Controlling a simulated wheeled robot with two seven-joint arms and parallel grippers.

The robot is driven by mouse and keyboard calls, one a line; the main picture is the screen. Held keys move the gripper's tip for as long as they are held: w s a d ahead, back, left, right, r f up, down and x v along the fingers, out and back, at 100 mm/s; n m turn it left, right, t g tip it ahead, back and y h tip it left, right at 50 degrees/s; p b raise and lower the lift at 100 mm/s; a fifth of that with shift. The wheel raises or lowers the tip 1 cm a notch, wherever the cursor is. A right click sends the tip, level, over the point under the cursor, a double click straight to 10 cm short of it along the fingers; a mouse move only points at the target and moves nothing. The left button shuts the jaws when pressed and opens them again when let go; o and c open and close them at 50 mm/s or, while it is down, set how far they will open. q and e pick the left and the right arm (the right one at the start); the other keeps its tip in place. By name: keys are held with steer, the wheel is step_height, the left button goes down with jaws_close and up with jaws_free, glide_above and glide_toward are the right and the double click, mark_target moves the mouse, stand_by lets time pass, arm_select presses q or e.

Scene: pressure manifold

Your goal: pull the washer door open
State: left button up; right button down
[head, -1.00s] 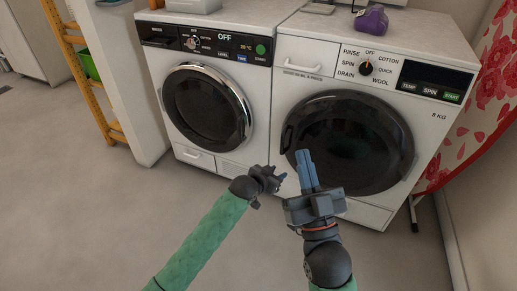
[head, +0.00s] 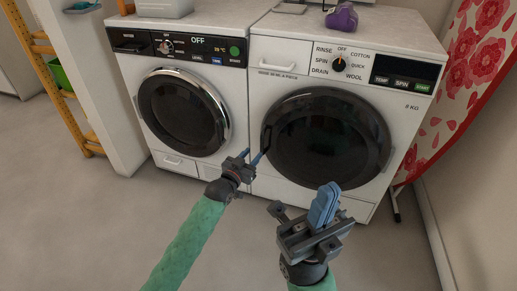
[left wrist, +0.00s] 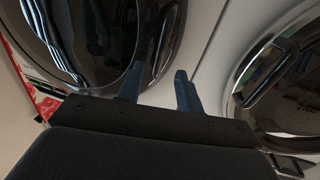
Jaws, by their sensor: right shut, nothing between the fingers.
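Two front-loading machines stand side by side, and both doors are closed. The right machine has a dark round door (head: 325,143) with a dark handle (head: 268,138) at its left edge. The left machine has a chrome-ringed door (head: 184,112). My left gripper (head: 252,157) is open and empty, just in front of the right machine near the lower end of that handle. In the left wrist view, the open fingers (left wrist: 158,88) point at the edge of the dark door (left wrist: 85,35); contact cannot be told. My right gripper (head: 326,195) is shut and empty, in front of the right machine.
A red floral cloth (head: 465,75) hangs at the right, near the wall. A yellow rack (head: 45,75) stands at the left. The grey floor (head: 110,220) in front is clear.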

mark_target(261, 144)
arm_select(q)
steer(key=shift+b+x, duration=0.65)
steer(key=shift+x, duration=2.15)
jaws_close()
